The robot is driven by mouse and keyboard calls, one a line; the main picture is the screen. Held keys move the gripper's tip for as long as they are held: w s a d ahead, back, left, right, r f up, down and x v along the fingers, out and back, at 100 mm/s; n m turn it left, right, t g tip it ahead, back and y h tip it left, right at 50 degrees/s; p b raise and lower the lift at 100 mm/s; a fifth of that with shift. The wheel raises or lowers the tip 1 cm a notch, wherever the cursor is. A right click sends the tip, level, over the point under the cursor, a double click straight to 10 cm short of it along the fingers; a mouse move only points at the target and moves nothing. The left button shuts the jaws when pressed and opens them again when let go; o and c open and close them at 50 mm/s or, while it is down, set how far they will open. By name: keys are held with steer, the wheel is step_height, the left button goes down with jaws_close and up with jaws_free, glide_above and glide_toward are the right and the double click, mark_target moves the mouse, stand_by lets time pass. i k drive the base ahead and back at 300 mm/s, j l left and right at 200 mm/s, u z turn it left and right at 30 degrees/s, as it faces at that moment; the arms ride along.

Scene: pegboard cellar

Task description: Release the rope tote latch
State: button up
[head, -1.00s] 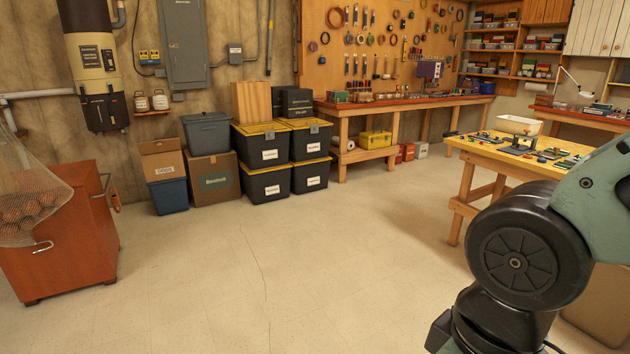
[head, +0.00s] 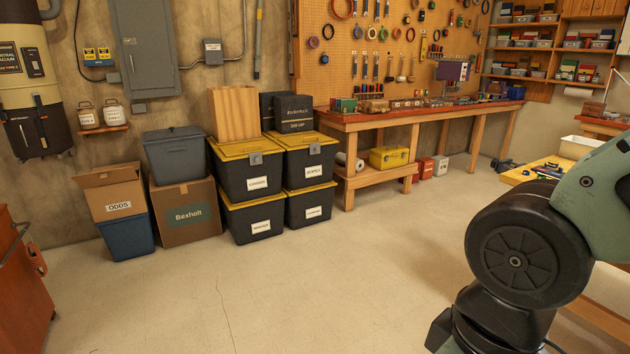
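Black totes with yellow lids stand in two stacks against the wall, left of the workbench. The upper right tote (head: 297,176) carries a white label that seems to read "ROPES". A small grey latch (head: 314,149) sits at the front edge of its lid; whether it is fastened is too small to tell. The upper left tote (head: 236,181) has a similar grey latch (head: 256,158) and a label I cannot read surely. My gripper is out of view; only my arm's links show at the right, apart from the totes.
Dark boxes (head: 293,113) sit on the rope tote's lid. Cardboard boxes (head: 188,212) and a blue bin (head: 127,237) stand left of the totes. A workbench (head: 420,117) stands to the right, a red cabinet (head: 20,290) at left. The floor ahead is clear.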

mark_target(315, 148)
steer(key=i, duration=3)
steer(key=i+u, duration=0.1)
steer(key=i, duration=0.6)
steer(key=i+l+u, duration=0.1)
steer(key=i, duration=0.6)
steer(key=i+l+u, duration=0.15)
steer(key=i+j, duration=0.05)
steer(key=i, duration=0.05)
